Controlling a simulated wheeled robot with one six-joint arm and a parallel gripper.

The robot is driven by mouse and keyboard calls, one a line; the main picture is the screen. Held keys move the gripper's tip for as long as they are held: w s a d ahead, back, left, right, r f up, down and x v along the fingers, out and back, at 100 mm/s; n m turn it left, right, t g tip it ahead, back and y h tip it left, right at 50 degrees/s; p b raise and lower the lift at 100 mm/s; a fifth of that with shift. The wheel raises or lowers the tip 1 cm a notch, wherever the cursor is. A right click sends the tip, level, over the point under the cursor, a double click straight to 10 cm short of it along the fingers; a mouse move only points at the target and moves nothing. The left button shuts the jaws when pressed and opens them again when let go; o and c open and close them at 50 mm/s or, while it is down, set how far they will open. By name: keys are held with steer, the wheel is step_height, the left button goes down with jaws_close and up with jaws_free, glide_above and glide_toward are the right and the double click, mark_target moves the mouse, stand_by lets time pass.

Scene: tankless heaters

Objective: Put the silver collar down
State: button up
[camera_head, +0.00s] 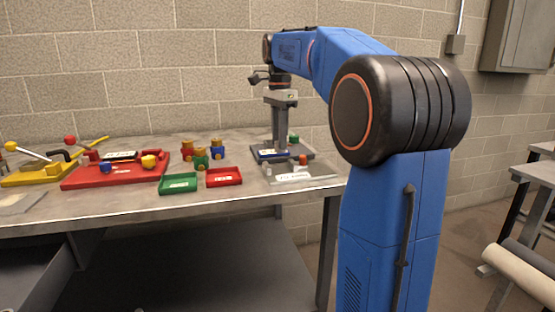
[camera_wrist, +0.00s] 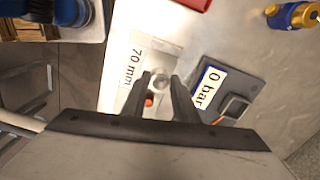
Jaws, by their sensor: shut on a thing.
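My gripper (camera_wrist: 160,77) points down over the workbench, its two dark fingers closed in on a small silver collar (camera_wrist: 160,83). The collar shows as a pale ring between the fingertips in the wrist view. In the head view my gripper (camera_head: 279,148) is above the back right part of the bench, and I cannot make out the collar there. A pale plate marked 70 mm (camera_wrist: 136,62) lies below and to the left of the fingers in the wrist view. I cannot tell whether the collar touches any surface.
A dark plate labelled 0 bar (camera_wrist: 215,88) lies right of the fingers. A small orange-red piece (camera_wrist: 148,100) shows beside the left finger. Green (camera_head: 180,184) and red (camera_head: 224,177) trays and several coloured fittings stand to the left. The bench's front edge (camera_head: 150,213) is nearby.

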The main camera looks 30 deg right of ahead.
steer(key=shift+f, duration=3.05)
steer(key=shift+f, duration=0.1)
steer(key=o, duration=1.1)
steer(key=shift+c, duration=0.2)
step_height(320, 180, up, 12)
steer(key=shift+r, duration=0.1)
steer(key=s+a+f+n+t, duration=0.1)
steer(key=s+a+f+n, duration=0.4)
steer(key=s+f, duration=0.5)
steer(key=s+a+f+n+t, duration=0.2)
steer(key=s+a+f+n, duration=0.3)
steer(key=s+f, duration=0.5)
steer(key=s+a+f+n+t, duration=0.1)
steer(key=s+a+f+n, duration=0.4)
steer(key=s+f+n, duration=0.4)
steer(key=shift+s+a+f+t, duration=0.25)
steer(key=shift+s+f+t, duration=0.15)
steer(key=shift+s+f, duration=0.25)
